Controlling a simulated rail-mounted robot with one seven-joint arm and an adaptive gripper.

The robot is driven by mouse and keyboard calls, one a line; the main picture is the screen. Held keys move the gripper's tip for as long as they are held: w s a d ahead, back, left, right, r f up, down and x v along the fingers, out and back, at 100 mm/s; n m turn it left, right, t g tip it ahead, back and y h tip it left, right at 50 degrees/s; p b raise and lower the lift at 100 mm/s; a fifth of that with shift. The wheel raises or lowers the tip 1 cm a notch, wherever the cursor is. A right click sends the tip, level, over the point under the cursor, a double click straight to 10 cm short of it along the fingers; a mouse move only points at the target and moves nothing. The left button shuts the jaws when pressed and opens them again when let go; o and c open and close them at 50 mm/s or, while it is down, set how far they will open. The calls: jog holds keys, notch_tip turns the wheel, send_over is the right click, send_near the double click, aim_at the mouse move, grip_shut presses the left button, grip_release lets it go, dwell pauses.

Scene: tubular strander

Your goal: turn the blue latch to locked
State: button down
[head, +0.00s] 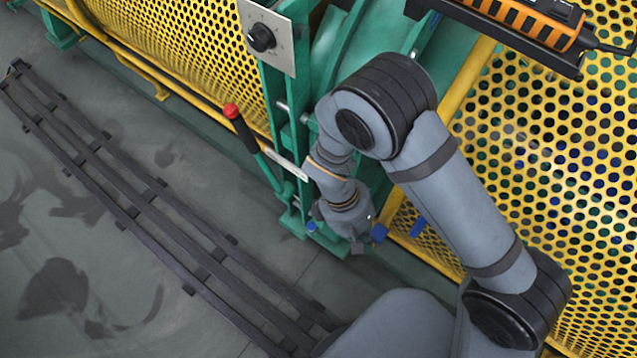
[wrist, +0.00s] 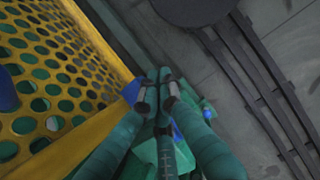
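A small blue piece, which looks like the blue latch (head: 378,232), sits by the foot of the yellow guard, just right of my gripper (head: 355,243) in the head view. In the wrist view a blue piece (wrist: 130,92) shows at the edge of the yellow frame, just left of my fingertips (wrist: 160,95). The two fingertips point down with a narrow gap, and a dark green part shows between or behind them. I cannot tell whether they touch it. The blue piece is outside the fingers. Its turn position is too small to read.
A second blue piece (head: 418,226) sits on the yellow mesh guard (head: 545,150). A small blue knob (head: 312,227) is on the green base. A red-tipped lever (head: 240,125) and a black rotary knob (head: 262,37) stand left of my arm. Dark floor rails (head: 130,195) cross the open floor.

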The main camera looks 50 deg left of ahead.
dwell(0.3)
jog(key=w+d+r+p, duration=0.1)
jog(key=d+r+p, duration=0.1)
jog(key=d+r, duration=0.5)
notch_tip(320, 180, up, 4)
jog(key=shift+r, duration=0.1)
jog(key=shift+w+a+f, duration=0.1)
jog(key=shift+f, duration=0.1)
jog(key=a+f, duration=0.2)
jog(key=f, duration=0.1)
jog(key=a+f+b, duration=0.1)
jog(key=a+f, duration=0.1)
jog(key=f, duration=0.1)
jog(key=s+a+f, duration=0.1)
jog(key=a+f, duration=0.1)
jog(key=f, duration=0.2)
jog(key=shift+s+a+f+b, duration=0.1)
jog(key=shift+a+b, duration=0.2)
jog(key=shift+a, duration=0.1)
jog(key=shift+f+b, duration=0.3)
jog(key=shift+f, duration=0.15)
jog(key=shift+r, duration=0.15)
